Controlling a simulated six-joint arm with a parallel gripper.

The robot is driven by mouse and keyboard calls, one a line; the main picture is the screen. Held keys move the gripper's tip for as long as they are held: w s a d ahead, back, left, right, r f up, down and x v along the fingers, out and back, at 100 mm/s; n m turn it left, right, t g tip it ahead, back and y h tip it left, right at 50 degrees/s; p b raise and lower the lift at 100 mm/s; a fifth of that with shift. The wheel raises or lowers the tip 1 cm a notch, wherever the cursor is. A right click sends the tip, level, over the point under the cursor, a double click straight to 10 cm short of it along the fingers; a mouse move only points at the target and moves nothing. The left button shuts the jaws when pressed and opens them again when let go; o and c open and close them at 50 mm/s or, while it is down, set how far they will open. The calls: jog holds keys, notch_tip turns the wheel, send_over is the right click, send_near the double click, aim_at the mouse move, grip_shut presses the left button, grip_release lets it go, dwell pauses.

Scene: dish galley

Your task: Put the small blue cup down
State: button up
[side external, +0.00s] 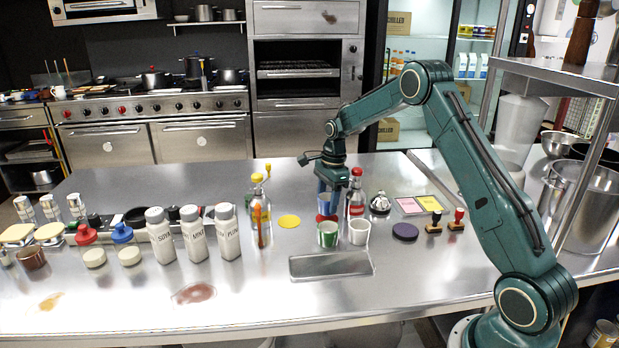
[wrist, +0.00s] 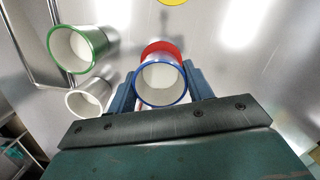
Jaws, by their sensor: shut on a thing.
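The small blue cup (side external: 326,203) is upright in my gripper (side external: 328,186), whose jaws are shut on it. In the wrist view the cup (wrist: 161,83) shows its blue rim and pale inside between the two fingers (wrist: 160,90). A red disc (side external: 326,218) lies on the counter under the cup; in the wrist view its red edge (wrist: 163,48) shows past the cup's far side. I cannot tell whether the cup touches the disc. A green cup (side external: 328,236) and a white cup (side external: 359,233) stand just in front.
A shallow metal tray (side external: 331,267) lies in front of the cups. A yellow disc (side external: 289,222) lies left, a purple disc (side external: 405,232) right. A red-capped bottle (side external: 356,196) stands close right of my gripper; a yellow-capped bottle (side external: 260,215) stands left.

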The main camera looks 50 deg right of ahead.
jog(key=shift+f, duration=1)
jog(key=shift+f, duration=0.15)
jog(key=o, duration=1)
jog(key=r, duration=0.4)
jog(key=d+r, duration=0.1)
jog(key=r, duration=0.7)
jog(key=shift+s+d+r, duration=0.15)
jog(key=shift+s, duration=0.15)
